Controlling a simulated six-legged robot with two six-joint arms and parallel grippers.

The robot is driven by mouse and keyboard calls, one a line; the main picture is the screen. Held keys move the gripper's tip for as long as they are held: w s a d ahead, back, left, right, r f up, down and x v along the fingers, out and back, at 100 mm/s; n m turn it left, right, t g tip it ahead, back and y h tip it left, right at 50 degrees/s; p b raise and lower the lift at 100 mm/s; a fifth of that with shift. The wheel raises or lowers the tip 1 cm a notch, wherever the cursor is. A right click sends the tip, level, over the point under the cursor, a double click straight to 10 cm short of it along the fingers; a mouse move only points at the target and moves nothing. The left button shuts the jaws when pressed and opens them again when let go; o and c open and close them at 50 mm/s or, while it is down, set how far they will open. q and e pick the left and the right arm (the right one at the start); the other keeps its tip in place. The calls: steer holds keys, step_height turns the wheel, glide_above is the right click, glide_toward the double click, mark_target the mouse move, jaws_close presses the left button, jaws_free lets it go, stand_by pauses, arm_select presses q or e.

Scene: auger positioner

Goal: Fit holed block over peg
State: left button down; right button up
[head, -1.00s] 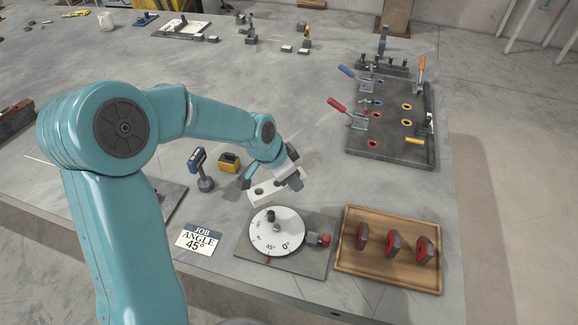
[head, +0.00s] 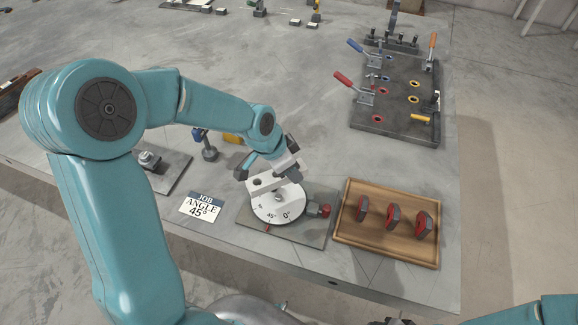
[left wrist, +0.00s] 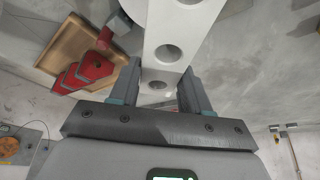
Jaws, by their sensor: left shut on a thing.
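My left gripper (head: 282,167) is shut on a white block with round holes (head: 263,184). In the left wrist view the gripper's fingers (left wrist: 160,88) clasp the near end of the block (left wrist: 160,68), and its holes face the camera. The block is above the back part of a white round dial (head: 270,214) marked 45° and 0°. A short grey peg (head: 278,198) shows on the dial, just in front of the block. I cannot tell whether the block touches the dial or whether another peg is under it. My right gripper is not clearly seen.
The dial's base plate (head: 252,232) has a red knob (head: 325,211) at its right. A wooden tray (head: 350,232) with red-and-grey pieces is farther right. A "JOB ANGLE 45°" card (head: 200,207) lies left. A dark clamp board (head: 395,130) stands behind.

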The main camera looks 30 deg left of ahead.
arm_select(q)
steer(key=shift+d+b, duration=0.1)
steer(key=shift+b, duration=0.2)
steer(key=b, duration=0.5)
glide_above(295, 193)
steer(key=a, duration=0.1)
steer(key=f, duration=0.5)
steer(key=shift+s+f, duration=0.3)
steer(key=shift+s, duration=0.1)
steer(key=shift+s, duration=0.1)
steer(key=shift+b, duration=0.35)
stand_by(0.8)
steer(key=shift+f+b, duration=1.45)
steer(key=shift+b, duration=0.05)
steer(key=c, duration=0.5)
jaws_free()
steer(key=shift+r, duration=0.1)
steer(key=shift+o, duration=0.3)
steer(key=shift+s, duration=0.1)
